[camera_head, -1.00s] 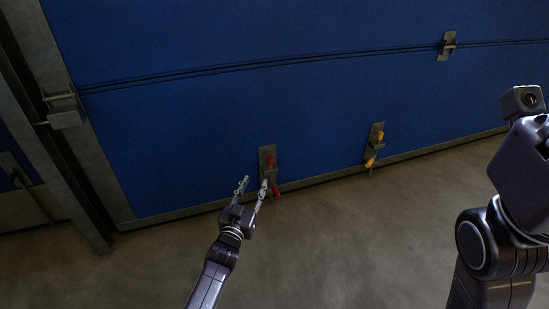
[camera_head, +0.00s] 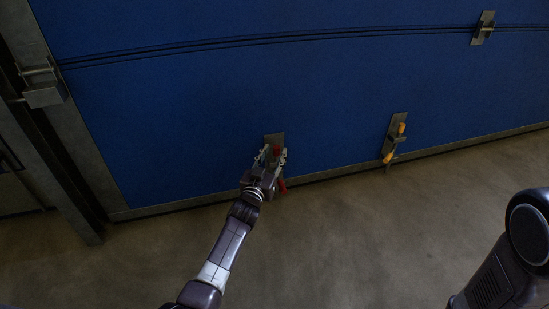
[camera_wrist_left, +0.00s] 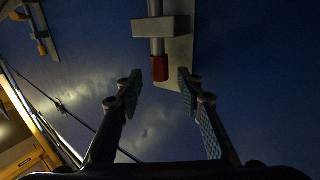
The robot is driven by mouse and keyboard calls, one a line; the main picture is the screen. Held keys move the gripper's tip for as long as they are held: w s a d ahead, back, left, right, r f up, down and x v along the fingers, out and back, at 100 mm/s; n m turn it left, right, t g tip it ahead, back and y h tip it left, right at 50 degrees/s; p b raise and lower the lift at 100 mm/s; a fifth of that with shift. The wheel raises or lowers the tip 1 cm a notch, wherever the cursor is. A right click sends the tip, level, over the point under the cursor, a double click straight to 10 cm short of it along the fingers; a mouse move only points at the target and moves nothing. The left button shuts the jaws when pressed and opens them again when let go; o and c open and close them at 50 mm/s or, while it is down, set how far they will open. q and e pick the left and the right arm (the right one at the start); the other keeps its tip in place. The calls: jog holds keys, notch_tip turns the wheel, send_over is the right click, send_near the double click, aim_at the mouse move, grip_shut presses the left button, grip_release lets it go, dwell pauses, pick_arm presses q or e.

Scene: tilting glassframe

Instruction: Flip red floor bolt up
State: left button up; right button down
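The red floor bolt (camera_head: 282,186) sits on a grey metal plate (camera_head: 274,138) low on the blue panel in the head view. My left gripper (camera_head: 273,155) is right in front of it and hides much of its middle; red parts show between the fingers and below. In the left wrist view the bolt's red-tipped rod (camera_wrist_left: 160,68) lies ahead of the gap between my two spread fingers (camera_wrist_left: 159,84). My left gripper is open, and neither finger visibly touches the red tip. My right arm shows at the lower right, with its gripper out of view.
A yellow bolt (camera_head: 397,138) is on the panel to the right. A latch (camera_head: 483,28) is at upper right and another bracket (camera_head: 43,92) on the left frame. The concrete floor (camera_head: 370,240) is clear between my arms.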

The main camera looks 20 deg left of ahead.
pick_arm(q)
jog(key=shift+w, duration=0.45)
grip_shut()
